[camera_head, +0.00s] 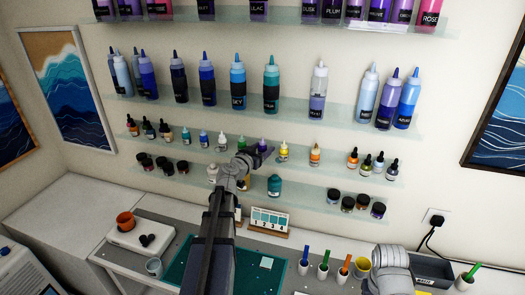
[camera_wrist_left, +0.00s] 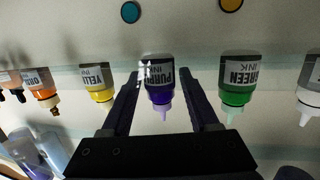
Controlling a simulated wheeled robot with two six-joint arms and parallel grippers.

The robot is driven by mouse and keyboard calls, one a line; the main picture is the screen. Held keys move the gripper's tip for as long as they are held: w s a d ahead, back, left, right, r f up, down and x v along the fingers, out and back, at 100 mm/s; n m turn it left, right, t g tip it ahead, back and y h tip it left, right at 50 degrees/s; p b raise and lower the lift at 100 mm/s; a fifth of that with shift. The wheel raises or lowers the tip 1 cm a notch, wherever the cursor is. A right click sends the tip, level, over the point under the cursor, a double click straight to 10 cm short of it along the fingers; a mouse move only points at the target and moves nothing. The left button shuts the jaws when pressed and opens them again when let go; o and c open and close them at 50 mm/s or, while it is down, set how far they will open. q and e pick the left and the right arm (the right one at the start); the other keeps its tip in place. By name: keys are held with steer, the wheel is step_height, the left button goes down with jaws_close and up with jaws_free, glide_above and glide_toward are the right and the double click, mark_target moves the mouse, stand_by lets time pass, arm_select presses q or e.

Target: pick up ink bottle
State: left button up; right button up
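A purple ink bottle (camera_wrist_left: 158,82) is in the middle of the left wrist view, where the bottles appear upside down. Its label reads "PURPLE INK" and its nozzle is pale. My left gripper (camera_wrist_left: 158,78) is open, with one finger on each side of the bottle and a gap to each. I cannot tell how deep the bottle is between the fingers. In the head view my left gripper (camera_head: 258,157) is at the small-bottle shelf and partly covers the bottles there. My right gripper is not in view; only part of my right arm shows at the lower right.
A green ink bottle (camera_wrist_left: 238,82) and a yellow ink bottle (camera_wrist_left: 98,85) stand close on either side. An orange bottle (camera_head: 315,155) is farther right. Larger bottles stand on the glass shelf above (camera_head: 335,118). Below are jars, a green cutting mat (camera_head: 205,262) and a numbered card (camera_head: 268,220).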

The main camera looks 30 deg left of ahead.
arm_select(q)
jaws_close()
steer(key=shift+d+r, duration=0.1)
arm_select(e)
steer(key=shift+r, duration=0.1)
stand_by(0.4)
